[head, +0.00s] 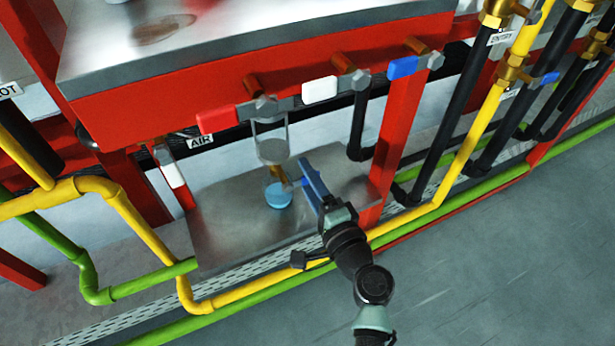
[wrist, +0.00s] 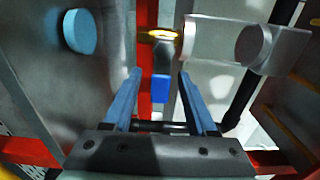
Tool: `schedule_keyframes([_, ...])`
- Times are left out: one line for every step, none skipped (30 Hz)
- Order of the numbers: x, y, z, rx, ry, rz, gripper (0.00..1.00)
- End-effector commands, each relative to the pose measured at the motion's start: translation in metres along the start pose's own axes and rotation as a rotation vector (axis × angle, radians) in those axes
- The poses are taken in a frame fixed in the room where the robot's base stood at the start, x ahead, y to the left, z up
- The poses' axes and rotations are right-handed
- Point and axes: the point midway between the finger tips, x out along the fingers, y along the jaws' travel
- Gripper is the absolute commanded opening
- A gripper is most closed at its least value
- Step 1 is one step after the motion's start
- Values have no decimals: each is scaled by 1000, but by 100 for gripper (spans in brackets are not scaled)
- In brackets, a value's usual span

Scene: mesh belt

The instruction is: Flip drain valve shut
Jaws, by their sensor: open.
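The drain valve has a brass body (head: 278,172) under a clear bowl (head: 272,140) in the head view. In the wrist view its brass ring (wrist: 158,35), grey stem and blue lever (wrist: 160,88) show. My gripper (head: 305,172) has blue fingers and comes in from the right, close beside the valve. In the wrist view my gripper (wrist: 159,74) is open, with the blue lever between its fingers and a gap on each side. The lever's blue end is hidden by my fingers in the head view.
A blue round cup (head: 279,195) stands on the metal shelf (head: 225,235) below the valve. Red (head: 217,119), white (head: 320,90) and blue (head: 403,67) handles sit above. A red post (head: 395,135) and yellow pipe (head: 420,215) are close to my arm. Open floor lies at lower right.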

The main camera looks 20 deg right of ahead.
Motion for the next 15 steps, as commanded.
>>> schedule_keyframes([-5, 0, -1, 1, 2, 1, 57])
schedule_keyframes([-8, 0, -1, 1, 3, 1, 57])
schedule_keyframes([-14, 0, -1, 2, 3, 2, 57])
schedule_keyframes([-19, 0, 0, 1, 3, 2, 57])
schedule_keyframes([-24, 0, 0, 1, 2, 3, 57])
schedule_keyframes([-33, 0, -1, 1, 4, 3, 57])
schedule_keyframes([-40, 1, -1, 2, 5, 4, 57])
schedule_keyframes([-47, 0, -1, 2, 4, 3, 57])
schedule_keyframes([-56, 0, 0, 2, 4, 4, 57])
schedule_keyframes([-63, 0, 0, 1, 4, 4, 57])
schedule_keyframes([-70, 0, -1, 2, 4, 4, 57])
schedule_keyframes([-79, 0, 0, 2, 4, 4, 57])
schedule_keyframes([-85, 1, 0, 2, 3, 4, 57])
schedule_keyframes([-91, 1, -1, 2, 5, 4, 57])
schedule_keyframes([-98, 0, -1, 2, 4, 3, 57])
